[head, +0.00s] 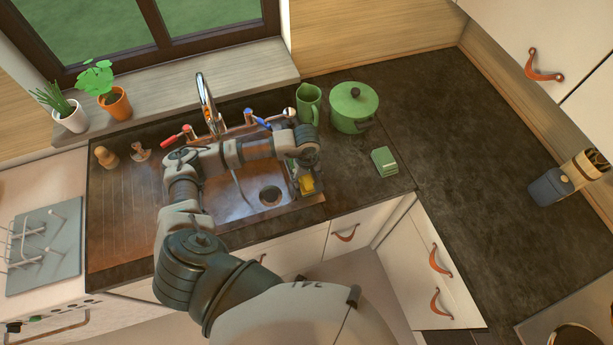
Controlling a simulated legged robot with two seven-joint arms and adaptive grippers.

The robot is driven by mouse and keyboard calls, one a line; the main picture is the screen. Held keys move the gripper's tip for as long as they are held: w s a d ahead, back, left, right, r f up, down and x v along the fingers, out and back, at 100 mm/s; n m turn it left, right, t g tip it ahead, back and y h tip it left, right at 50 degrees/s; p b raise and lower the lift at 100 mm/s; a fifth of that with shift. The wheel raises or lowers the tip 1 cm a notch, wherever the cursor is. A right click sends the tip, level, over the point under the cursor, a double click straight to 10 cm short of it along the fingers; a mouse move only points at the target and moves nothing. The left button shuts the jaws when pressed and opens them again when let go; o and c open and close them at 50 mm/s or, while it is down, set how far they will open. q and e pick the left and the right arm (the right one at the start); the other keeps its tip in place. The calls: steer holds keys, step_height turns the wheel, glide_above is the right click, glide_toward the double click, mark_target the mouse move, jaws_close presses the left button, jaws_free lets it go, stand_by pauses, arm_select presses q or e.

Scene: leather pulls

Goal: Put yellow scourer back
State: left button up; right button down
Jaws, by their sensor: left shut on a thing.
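The yellow scourer (307,187) shows at the right end of the sink, below my left gripper (304,174). My left gripper points down and is shut on the scourer, at the sink's right rim. Part of the scourer is hidden by the fingers. The gripper is small here, so I cannot tell whether the scourer touches the rim. My right gripper is not in view.
The copper-coloured sink (228,205) has a tap (206,100) behind it. A green jug (308,102), a green lidded pot (353,106) and a green block (384,161) stand to the right.

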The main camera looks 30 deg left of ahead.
mark_target(309, 175)
arm_select(q)
steer(key=o, duration=1)
steer(key=shift+w+a, duration=0.1)
steer(key=shift+a, duration=0.2)
steer(key=shift+o, duration=0.6)
steer(key=shift+d+r, duration=0.1)
steer(key=shift+d, duration=0.15)
steer(key=shift+w+d, duration=0.15)
steer(key=shift+d, duration=0.25)
steer(key=shift+a+r, duration=0.1)
steer(key=shift+a, duration=0.05)
step_height(309, 175, up, 8)
steer(key=shift+w+a+f+b, duration=0.1)
steer(key=shift+b, duration=0.8)
step_height(309, 175, up, 9)
steer(key=shift+d+b, duration=0.25)
steer(key=shift+b, duration=0.2)
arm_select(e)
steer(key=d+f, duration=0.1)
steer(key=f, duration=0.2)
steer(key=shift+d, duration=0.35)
arm_select(q)
steer(key=shift+a, duration=0.15)
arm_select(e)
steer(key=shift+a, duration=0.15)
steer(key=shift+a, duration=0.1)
